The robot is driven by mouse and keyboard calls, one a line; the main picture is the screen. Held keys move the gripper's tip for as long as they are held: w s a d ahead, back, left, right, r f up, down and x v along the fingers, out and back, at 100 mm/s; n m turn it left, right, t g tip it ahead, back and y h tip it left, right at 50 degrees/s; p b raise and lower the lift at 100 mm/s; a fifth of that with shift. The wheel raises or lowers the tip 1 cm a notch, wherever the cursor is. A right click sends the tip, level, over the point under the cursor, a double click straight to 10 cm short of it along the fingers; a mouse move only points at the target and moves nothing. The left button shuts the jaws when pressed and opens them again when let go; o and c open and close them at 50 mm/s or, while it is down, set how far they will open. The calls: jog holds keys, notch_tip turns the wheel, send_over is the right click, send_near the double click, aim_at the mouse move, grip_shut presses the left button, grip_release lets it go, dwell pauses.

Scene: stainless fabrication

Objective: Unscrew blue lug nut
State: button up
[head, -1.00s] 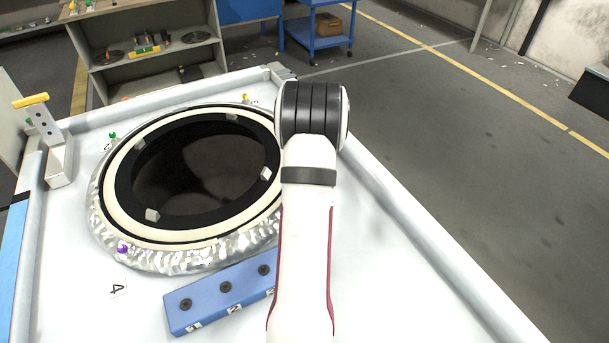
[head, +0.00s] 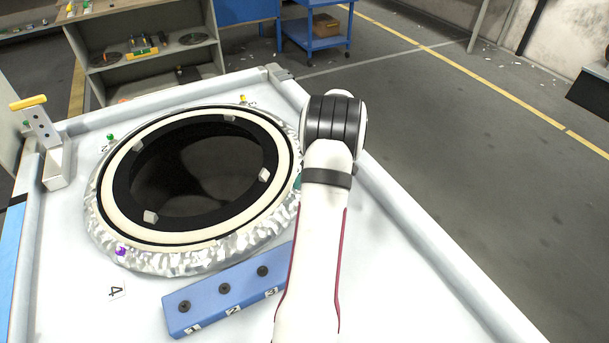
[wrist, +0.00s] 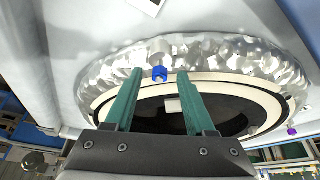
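The blue lug nut (wrist: 160,74) sits on the silver, crinkled rim of the ring fixture (wrist: 215,54) in the wrist view. My gripper (wrist: 160,76) is open, with its two green fingers on either side of the nut in the picture. A gap shows between the nut and each finger; I cannot tell the distance in depth. In the head view my arm hides the blue nut and most of the gripper. The ring (head: 100,235) lies on the white table, with a purple nut (head: 121,251), a green nut (head: 110,137) and a yellow nut (head: 243,99) around its rim.
A blue block (head: 205,307) with dark, numbered holes lies in front of the ring. A bracket with a yellow handle (head: 42,135) stands at the table's left edge. Raised white rails border the table (head: 400,300). A grey shelf (head: 150,72) stands behind.

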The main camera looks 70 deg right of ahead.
jog(key=v, duration=1.6)
jog(key=w+a+r+g+y, duration=0.1)
jog(key=w+a, duration=0.5)
jog(key=a, duration=0.4)
jog(key=w+a+r+y, duration=0.1)
jog(key=w+a+r, duration=0.1)
jog(key=w+a, duration=0.65)
jog(key=w+a+r+g+y, duration=0.1)
jog(key=w+a, duration=0.2)
jog(key=a, duration=0.9)
jog(key=s+a+f+m+g, duration=0.1)
jog(key=s+a+f, duration=0.1)
jog(key=s+a, duration=0.4)
jog(key=s+a+f+g, duration=0.1)
jog(key=s+a, duration=0.6)
jog(key=a, duration=0.8)
jog(key=shift+f+m, duration=0.4)
